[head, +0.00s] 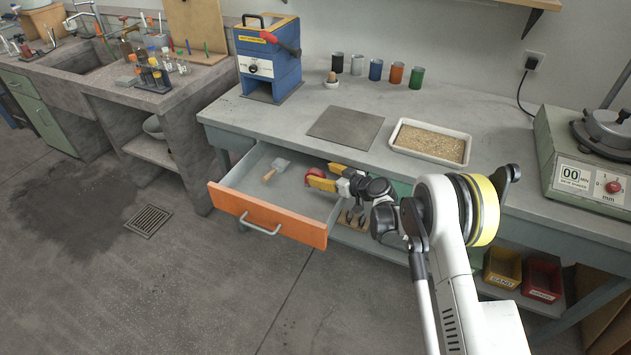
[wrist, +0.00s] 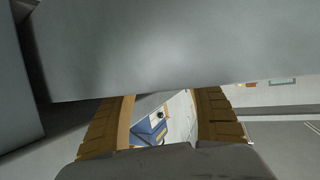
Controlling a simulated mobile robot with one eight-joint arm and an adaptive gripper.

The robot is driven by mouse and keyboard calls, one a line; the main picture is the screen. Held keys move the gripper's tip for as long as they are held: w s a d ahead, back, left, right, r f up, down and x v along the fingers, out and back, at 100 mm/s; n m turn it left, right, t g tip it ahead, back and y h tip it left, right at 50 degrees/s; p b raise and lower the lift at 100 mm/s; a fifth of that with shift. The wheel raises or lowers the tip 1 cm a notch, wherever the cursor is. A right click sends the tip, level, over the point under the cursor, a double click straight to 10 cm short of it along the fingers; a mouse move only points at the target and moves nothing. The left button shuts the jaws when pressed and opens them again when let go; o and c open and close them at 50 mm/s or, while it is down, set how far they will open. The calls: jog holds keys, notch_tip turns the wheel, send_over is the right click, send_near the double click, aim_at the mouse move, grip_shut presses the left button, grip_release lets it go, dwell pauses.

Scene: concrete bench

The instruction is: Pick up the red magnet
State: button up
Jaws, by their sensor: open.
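The red magnet (head: 314,173) lies in the open drawer (head: 235,181) of the bench, towards the drawer's right side. In the head view my gripper (head: 320,173) has its yellow fingers spread, with the magnet showing between or just behind their tips. I cannot tell whether they touch it. In the wrist view the two yellow fingers of my gripper (wrist: 164,105) stand apart. A large grey surface covers the upper part of that view and hides the fingertips. The magnet does not show there.
The drawer's orange front (head: 267,214) and its walls surround the space by my gripper. A wooden-handled scraper (head: 275,168) lies left of the magnet. The benchtop (head: 310,100) overhangs the drawer's back. A blue press (head: 267,60) and a sand tray (head: 430,141) stand on top.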

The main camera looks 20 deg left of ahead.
aim_at(316, 171)
jog(key=b+x, duration=0.1)
jog(key=x, duration=0.2)
jog(key=shift+f, duration=0.25)
jog(key=shift+w+a+b, duration=0.3)
jog(key=shift+a+b, duration=0.05)
grip_shut()
jog(key=shift+r, duration=0.1)
